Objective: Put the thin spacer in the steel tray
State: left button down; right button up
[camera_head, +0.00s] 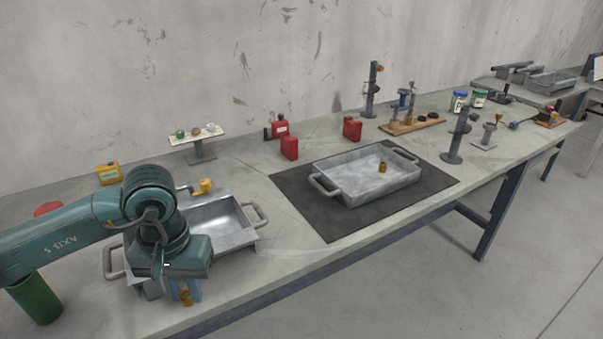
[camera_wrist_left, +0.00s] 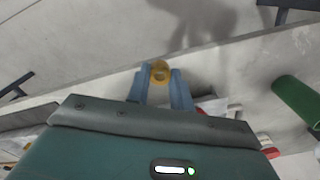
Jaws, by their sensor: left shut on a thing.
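My left gripper (camera_head: 186,292) points down at the front left of the bench. It is shut on a small brass ring-shaped spacer (camera_head: 186,298). In the left wrist view the spacer (camera_wrist_left: 160,72) sits between the blue fingertips, its hole showing. A steel tray with two handles (camera_head: 345,194) stands on a dark mat and holds another small brass piece (camera_head: 382,167). A second steel tray (camera_head: 240,240) lies partly hidden behind my left arm, close to the gripper. My right gripper is not in view.
A yellow block (camera_head: 108,175), a small stand with coloured pieces (camera_head: 199,148) and red containers (camera_head: 289,148) stand along the back. A green cylinder (camera_head: 36,298) is at the left. Posts and a wooden board (camera_head: 412,126) stand further right. The mat's front part is clear.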

aim_at(366, 177)
jog(key=i+l, duration=0.15)
jog(key=l, duration=0.25)
jog(key=i+l, duration=0.15)
jog(key=l, duration=0.25)
jog(key=i+l, duration=0.1)
jog(key=l, duration=0.3)
jog(key=i+l, duration=0.15)
jog(key=l, duration=0.3)
jog(key=i+l, duration=0.15)
jog(key=i, duration=0.25)
jog(key=i+l, duration=0.1)
jog(key=i, duration=0.25)
jog(key=i+l, duration=0.15)
jog(key=i, duration=0.25)
